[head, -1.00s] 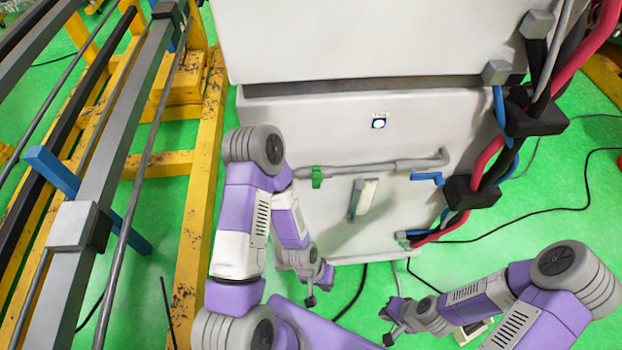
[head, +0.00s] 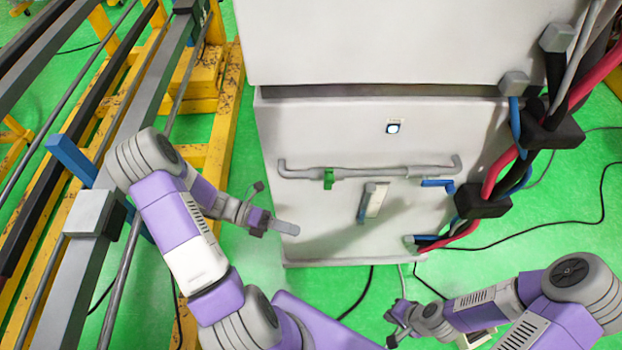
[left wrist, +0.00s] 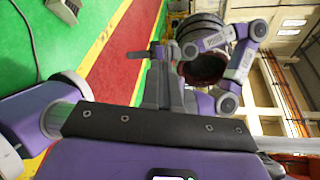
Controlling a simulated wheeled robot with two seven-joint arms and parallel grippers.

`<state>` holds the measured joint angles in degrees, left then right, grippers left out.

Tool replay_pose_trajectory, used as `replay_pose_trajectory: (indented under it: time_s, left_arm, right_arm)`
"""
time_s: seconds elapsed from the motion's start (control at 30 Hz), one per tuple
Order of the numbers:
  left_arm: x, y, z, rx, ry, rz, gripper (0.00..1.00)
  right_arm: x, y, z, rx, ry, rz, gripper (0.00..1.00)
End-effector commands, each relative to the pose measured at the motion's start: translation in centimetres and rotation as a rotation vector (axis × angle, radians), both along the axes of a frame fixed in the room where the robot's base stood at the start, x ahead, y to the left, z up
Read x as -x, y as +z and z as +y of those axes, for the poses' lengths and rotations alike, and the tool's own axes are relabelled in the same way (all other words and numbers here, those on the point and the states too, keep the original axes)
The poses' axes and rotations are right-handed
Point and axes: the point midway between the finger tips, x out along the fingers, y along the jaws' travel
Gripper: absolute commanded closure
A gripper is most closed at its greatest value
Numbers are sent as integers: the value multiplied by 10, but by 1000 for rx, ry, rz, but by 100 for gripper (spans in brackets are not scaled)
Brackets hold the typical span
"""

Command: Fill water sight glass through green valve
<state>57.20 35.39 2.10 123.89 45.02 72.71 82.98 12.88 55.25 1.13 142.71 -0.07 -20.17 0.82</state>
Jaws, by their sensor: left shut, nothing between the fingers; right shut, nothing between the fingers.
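The green valve (head: 328,179) sits on a grey pipe (head: 400,172) across the front of the white cabinet (head: 300,225). Below and right of the valve is a narrow upright sight glass (head: 375,201) with a pale face; its water level is too small to tell. My left gripper (head: 288,228) is shut and empty, pointing right, lower left of the valve and apart from it in the picture. My right gripper (head: 390,328) is shut and empty, low in front of the cabinet. The left wrist view shows neither the valve nor the sight glass.
A small round light (head: 393,128) is above the pipe. Thick red, blue and black cables (head: 490,185) run down the cabinet's right side. A yellow frame (head: 222,140) with grey rails stands at left. Thin cables lie on the green floor (head: 540,220).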

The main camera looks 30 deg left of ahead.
Motion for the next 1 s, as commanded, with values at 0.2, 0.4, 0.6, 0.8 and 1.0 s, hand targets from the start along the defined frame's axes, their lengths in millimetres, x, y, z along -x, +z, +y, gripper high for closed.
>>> replay_pose_trajectory:
  time_s: [0.2,0.4,0.6,0.8,1.0]
  left_arm:
    - [-8,77,74,340,279,136,100]
    - [-5,101,97,456,333,156,100]
    - [-5,102,97,460,332,159,100]
    - [-7,103,93,460,330,157,100]
    - [-23,107,70,461,325,158,100]
  right_arm:
    - [0,3,0,0,0,0,100]
    - [0,4,0,0,0,0,100]
    - [0,4,0,0,0,0,100]
    - [0,4,0,0,0,0,100]
    - [0,2,0,0,0,0,100]
